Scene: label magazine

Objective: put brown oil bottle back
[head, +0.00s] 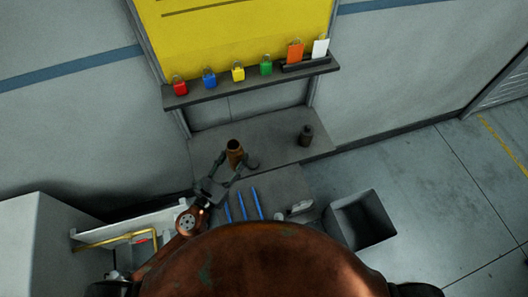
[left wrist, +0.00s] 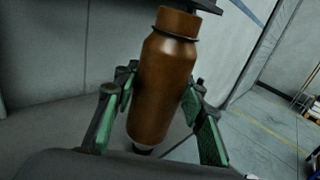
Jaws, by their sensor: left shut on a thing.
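The brown oil bottle (head: 235,150) is over the left part of the grey worktop in the head view. My left gripper (head: 232,167) is shut on it, a finger on each side. In the left wrist view the brown bottle (left wrist: 163,80) fills the middle, slightly tilted in the picture, between the green-padded fingers (left wrist: 155,112). A dark collar rings its neck. I cannot tell whether its base touches the worktop. My right gripper is not in view.
A dark bottle (head: 305,135) stands on the right of the worktop (head: 272,127). Coloured padlocks (head: 238,72) and tags sit on the shelf (head: 250,84) above. Blue sticks (head: 242,205) lie nearer me. A grey bin (head: 362,220) stands at the right.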

